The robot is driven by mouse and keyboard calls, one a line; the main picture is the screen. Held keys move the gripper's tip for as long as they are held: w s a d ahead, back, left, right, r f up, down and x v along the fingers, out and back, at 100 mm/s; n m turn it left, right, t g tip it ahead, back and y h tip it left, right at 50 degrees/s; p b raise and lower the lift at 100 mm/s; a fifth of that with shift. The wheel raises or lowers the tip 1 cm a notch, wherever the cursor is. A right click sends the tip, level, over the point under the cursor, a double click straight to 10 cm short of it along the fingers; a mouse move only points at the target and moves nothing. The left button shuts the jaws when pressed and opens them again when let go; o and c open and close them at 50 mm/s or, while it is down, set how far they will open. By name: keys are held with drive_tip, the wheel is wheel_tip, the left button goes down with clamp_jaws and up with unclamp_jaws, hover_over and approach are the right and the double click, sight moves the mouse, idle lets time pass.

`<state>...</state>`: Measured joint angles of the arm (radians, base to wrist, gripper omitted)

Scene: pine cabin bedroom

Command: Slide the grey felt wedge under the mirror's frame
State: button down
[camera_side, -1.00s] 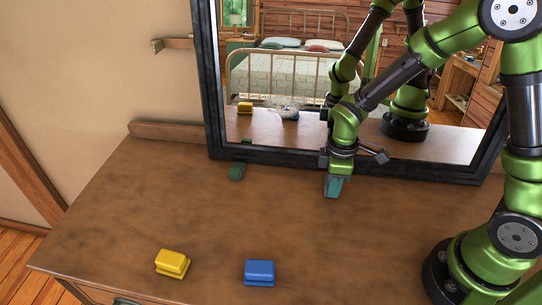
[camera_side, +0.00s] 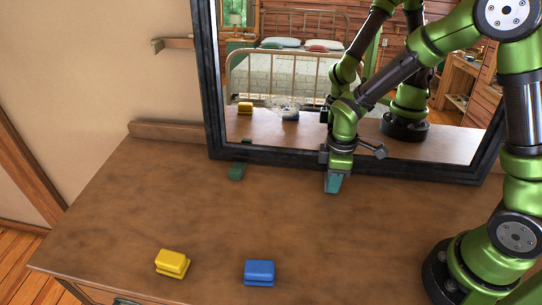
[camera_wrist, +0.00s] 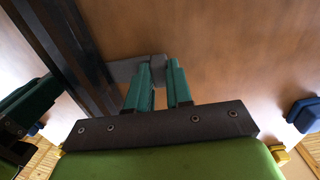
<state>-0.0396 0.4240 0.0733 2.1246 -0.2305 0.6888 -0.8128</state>
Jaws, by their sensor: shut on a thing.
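The mirror (camera_side: 290,60) stands on the wooden dresser top, and its dark frame (camera_side: 270,158) runs along the back. My gripper (camera_side: 333,184) is low over the dresser, just in front of the frame's bottom edge. In the wrist view my gripper's teal fingers (camera_wrist: 160,75) are shut on the grey felt wedge (camera_wrist: 150,68). The wedge's left end reaches close to the dark frame (camera_wrist: 65,45); I cannot tell whether it touches or is under it. The wedge is mostly hidden by the fingers in the side view.
A yellow block (camera_side: 172,263) and a blue block (camera_side: 259,272) lie near the dresser's front edge. A dark green piece (camera_side: 237,171) sits at the frame's bottom edge, left of my gripper. The dresser top (camera_side: 130,210) between them is clear.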

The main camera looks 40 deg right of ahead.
drive_tip(key=shift+w+d, duration=0.35)
drive_tip(key=shift+w, duration=0.05)
drive_tip(key=c, duration=0.9)
unclamp_jaws()
drive_tip(key=shift+c, duration=0.2)
wheel_tip(320, 180, up, 17)
drive_tip(key=s+r+m+t+y, duration=0.1)
drive_tip(key=s+r+m+t, duration=0.2)
drive_tip(key=s+m, duration=0.3)
drive_tip(key=s+r+m+t+y, duration=0.1)
drive_tip(key=s+r+m+t, duration=0.2)
drive_tip(key=s+m, duration=0.3)
drive_tip(key=shift+a+m+t, duration=0.2)
drive_tip(key=shift+m+t, duration=0.3)
drive_tip(key=shift+t, duration=0.1)
